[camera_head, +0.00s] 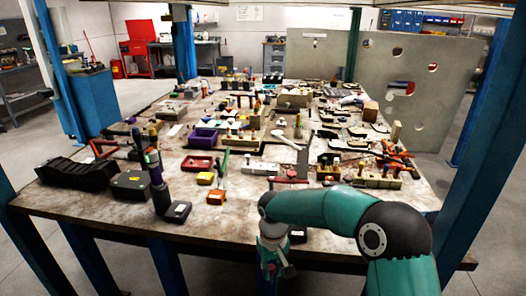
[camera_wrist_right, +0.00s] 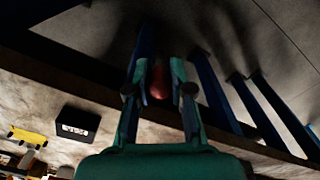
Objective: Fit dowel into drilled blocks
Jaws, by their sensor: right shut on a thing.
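My right gripper (camera_head: 272,268) hangs at the table's front edge in the head view, low in the picture. In the right wrist view its two fingers (camera_wrist_right: 158,88) are closed around a reddish rounded thing (camera_wrist_right: 158,80); I cannot tell whether it is the dowel. Only a small bit of red shows there in the head view. A light block (camera_head: 262,168) lies on the table beyond the gripper. A wooden block with upright pegs (camera_head: 377,181) stands to the right. I cannot make out which blocks are the drilled ones. My left gripper is not in view.
The table (camera_head: 120,212) is crowded with tools and parts. Blue posts (camera_head: 490,130) frame the table. The front strip is mostly clear.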

